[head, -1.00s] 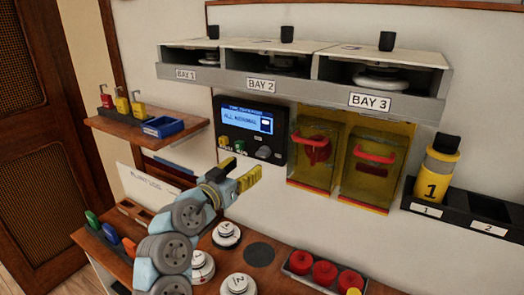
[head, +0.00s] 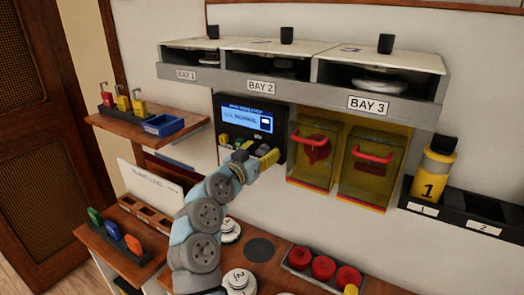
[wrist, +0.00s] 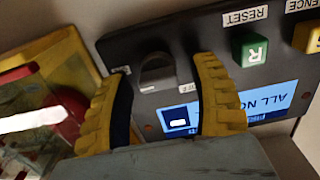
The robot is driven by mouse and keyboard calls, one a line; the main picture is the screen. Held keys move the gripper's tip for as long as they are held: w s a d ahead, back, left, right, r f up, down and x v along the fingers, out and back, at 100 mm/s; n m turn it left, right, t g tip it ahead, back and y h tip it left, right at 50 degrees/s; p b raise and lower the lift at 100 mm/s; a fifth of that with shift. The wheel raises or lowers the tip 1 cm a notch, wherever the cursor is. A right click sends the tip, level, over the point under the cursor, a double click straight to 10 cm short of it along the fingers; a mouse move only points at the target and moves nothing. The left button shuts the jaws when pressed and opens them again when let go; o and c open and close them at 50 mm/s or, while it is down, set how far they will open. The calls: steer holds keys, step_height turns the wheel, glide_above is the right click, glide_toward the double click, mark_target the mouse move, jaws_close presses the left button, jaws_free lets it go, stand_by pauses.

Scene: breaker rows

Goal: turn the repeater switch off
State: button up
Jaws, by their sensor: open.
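The dark wall panel (head: 247,122) has a lit blue display reading "ALL NORMAL". It appears upside down in the wrist view (wrist: 115,45). Its grey rotary switch (wrist: 157,73) sits at a panel corner in the wrist view, with small labels on either side, partly hidden and hard to read. In the head view my gripper hides this switch. My gripper (head: 258,158) is at the panel's lower right. Its yellow fingers are open in the wrist view (wrist: 160,68), one on each side of the switch, with gaps visible. I cannot tell how deep the fingertips reach.
A green button (wrist: 250,50) labelled RESET and a yellow button (wrist: 312,37) are beside one finger. Yellow transparent covers with red handles (head: 318,150) stand just right of the panel. The bay shelf (head: 262,87) overhangs above.

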steer(key=shift+f, duration=0.1)
jaws_close()
stand_by(0.4)
steer(key=n, duration=0.4)
steer(key=shift+a+n, duration=0.1)
steer(key=shift+n, duration=0.2)
steer(key=n+p, duration=0.2)
steer(key=n, duration=0.2)
steer(key=shift+w+n, duration=0.1)
steer(key=shift+n, duration=0.2)
steer(key=n+p, duration=0.4)
steer(key=n, duration=0.2)
steer(key=shift+a+f, duration=0.1)
steer(key=shift+f+n+p, duration=0.2)
steer(key=shift+n+p, duration=0.85)
steer(key=shift+n, duration=0.35)
